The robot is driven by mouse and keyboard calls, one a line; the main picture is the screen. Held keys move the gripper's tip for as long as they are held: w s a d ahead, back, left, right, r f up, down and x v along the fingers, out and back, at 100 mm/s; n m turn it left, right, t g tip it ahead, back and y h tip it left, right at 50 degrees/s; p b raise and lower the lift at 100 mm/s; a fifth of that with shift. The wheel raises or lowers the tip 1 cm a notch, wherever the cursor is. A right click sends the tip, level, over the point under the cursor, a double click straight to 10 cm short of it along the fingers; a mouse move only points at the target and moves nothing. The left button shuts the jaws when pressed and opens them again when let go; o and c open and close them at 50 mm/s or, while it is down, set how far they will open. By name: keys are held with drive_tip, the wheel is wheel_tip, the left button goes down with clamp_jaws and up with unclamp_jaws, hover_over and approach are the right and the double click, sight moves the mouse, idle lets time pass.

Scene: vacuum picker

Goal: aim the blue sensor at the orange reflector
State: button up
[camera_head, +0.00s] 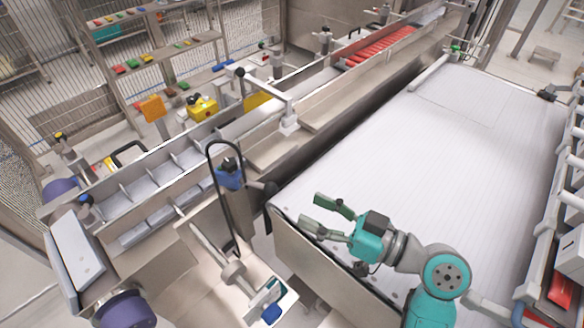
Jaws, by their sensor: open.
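The blue sensor (229,176) sits on top of an upright post beside the near end of the conveyor, with a black cable looping up and around it. The orange reflector (152,108) is a square plate on a short grey stand, across the channel to the upper left of the sensor. Which way the sensor's face points is too small to tell. My gripper (309,210) is open and empty. It is over the near left corner of the white conveyor, to the right of the sensor and apart from it, its fingers pointing left toward the post.
The white conveyor belt (450,130) is bare. A compartmented metal channel (160,178) runs behind the sensor. A yellow device (201,108) stands near the reflector. The black cable loop (209,165) rises beside the sensor. A bracket with another blue part (271,313) is below.

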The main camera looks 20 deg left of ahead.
sight(277, 191)
drive_tip(key=a, duration=0.3)
drive_tip(key=w+a, duration=0.1)
drive_tip(key=a, duration=0.3)
drive_tip(key=w+a, duration=0.1)
drive_tip(key=a, duration=0.2)
drive_tip(key=shift+w+a, duration=0.1)
drive_tip(key=shift+a, duration=0.1)
clamp_jaws()
